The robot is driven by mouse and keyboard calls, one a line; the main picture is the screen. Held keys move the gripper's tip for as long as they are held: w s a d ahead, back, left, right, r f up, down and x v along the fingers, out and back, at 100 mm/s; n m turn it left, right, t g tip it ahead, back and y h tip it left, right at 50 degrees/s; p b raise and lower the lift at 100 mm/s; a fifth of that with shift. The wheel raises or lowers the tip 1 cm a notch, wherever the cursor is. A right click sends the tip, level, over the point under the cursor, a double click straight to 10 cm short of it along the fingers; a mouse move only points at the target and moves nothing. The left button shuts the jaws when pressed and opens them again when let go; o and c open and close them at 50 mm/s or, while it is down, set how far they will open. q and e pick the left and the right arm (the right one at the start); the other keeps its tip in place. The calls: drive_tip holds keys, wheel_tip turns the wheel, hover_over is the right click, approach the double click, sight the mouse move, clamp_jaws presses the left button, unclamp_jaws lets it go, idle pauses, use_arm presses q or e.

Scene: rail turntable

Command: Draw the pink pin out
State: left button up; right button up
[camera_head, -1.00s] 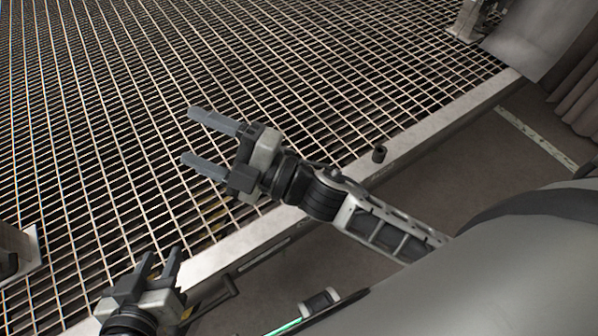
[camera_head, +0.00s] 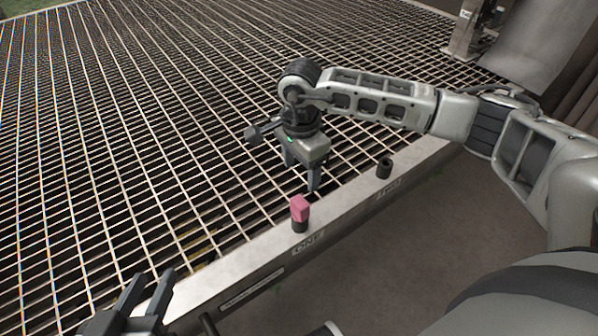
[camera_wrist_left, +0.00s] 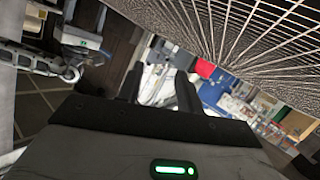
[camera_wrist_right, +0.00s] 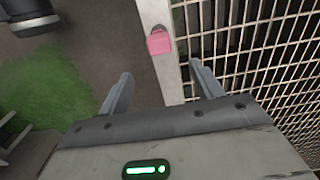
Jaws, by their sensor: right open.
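The pink pin (camera_head: 299,208) stands upright in a dark round socket (camera_head: 300,226) on the pale rail, beside the label ONE. My right gripper (camera_head: 301,183) points down just behind the pin, over the grating, with its fingers apart and empty. In the right wrist view the pin (camera_wrist_right: 159,41) lies ahead of the open fingers (camera_wrist_right: 160,88), apart from them. My left gripper (camera_head: 151,292) is at the lower left, near the rail's left end. Its two fingers are spread with nothing between them, and they also show in the left wrist view (camera_wrist_left: 158,88).
A second dark socket (camera_head: 384,168), empty, stands on the rail (camera_head: 345,206) near the label TWO. The metal grating (camera_head: 130,130) fills the area behind the rail. A grey post (camera_head: 467,35) stands at the far right. Bare floor (camera_head: 390,240) lies in front.

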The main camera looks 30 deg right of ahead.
sight(300, 202)
wheel_tip(300, 202, down, 14)
drive_tip(key=b, duration=0.4)
drive_tip(key=shift+a, duration=0.1)
drive_tip(key=shift+f+b, duration=0.4)
drive_tip(key=shift+f, duration=0.15)
use_arm(q)
drive_tip(key=shift+w+d+r+n+t+h, duration=0.25)
drive_tip(key=shift+d+r+n+t+h, duration=0.35)
drive_tip(key=shift+r+n+h, duration=0.35)
use_arm(e)
drive_tip(key=shift+f, duration=0.2)
use_arm(q)
drive_tip(key=shift+f, duration=0.1)
use_arm(e)
drive_tip(key=c, duration=1.2)
drive_tip(key=shift+o, duration=1.3)
drive_tip(key=shift+r, duration=0.1)
drive_tip(key=shift+c, duration=1.2)
